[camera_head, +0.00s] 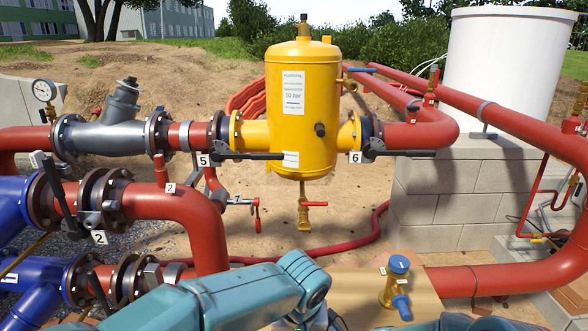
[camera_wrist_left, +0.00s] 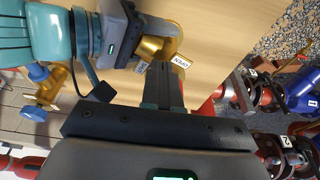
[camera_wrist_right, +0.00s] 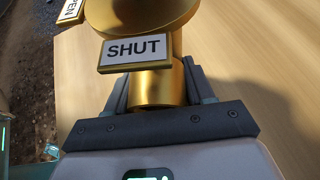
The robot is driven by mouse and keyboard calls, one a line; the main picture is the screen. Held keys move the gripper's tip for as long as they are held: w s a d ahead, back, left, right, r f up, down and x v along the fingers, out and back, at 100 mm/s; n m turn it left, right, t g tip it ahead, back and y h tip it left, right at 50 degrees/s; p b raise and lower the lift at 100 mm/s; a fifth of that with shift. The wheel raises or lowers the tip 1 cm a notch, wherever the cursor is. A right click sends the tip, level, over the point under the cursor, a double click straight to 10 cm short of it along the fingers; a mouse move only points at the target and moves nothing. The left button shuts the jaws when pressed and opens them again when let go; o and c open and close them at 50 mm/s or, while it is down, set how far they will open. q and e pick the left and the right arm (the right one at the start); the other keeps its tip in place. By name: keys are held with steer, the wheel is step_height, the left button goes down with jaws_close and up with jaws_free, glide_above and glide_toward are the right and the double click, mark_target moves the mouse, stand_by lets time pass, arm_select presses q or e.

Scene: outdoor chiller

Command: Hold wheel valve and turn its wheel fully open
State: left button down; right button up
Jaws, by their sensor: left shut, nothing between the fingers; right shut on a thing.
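The wheel valve is a brass body with a round brass wheel. In the right wrist view, the wheel (camera_wrist_right: 140,12) is at the top, partly cut off, above the valve body (camera_wrist_right: 157,88). A SHUT tag (camera_wrist_right: 133,51) hangs in front and an OPEN tag (camera_wrist_right: 72,10) is at top left. My right gripper (camera_wrist_right: 155,92) is shut on the valve body below the wheel. In the left wrist view, the valve (camera_wrist_left: 160,32) lies just beyond my left gripper (camera_wrist_left: 164,72), which is shut and empty, its tips close to the OPEN tag (camera_wrist_left: 181,62). Contact cannot be told. Both grippers are hidden in the head view.
A brass fitting with blue knobs (camera_head: 398,275) stands on the wooden tabletop (camera_head: 350,292). Red pipes (camera_head: 480,280) and a yellow tank (camera_head: 301,110) lie beyond. Blue pipes (camera_head: 35,285) are at left. Bare tabletop shows around the valve.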

arm_select(q)
step_height(320, 180, up, 6)
stand_by(0.5)
step_height(320, 180, down, 6)
steer(key=a, duration=0.2)
steer(key=shift+w+a, duration=0.15)
steer(key=shift+w, duration=0.1)
stand_by(0.4)
steer(key=shift+w, duration=0.1)
stand_by(0.5)
steer(key=shift+d, duration=0.3)
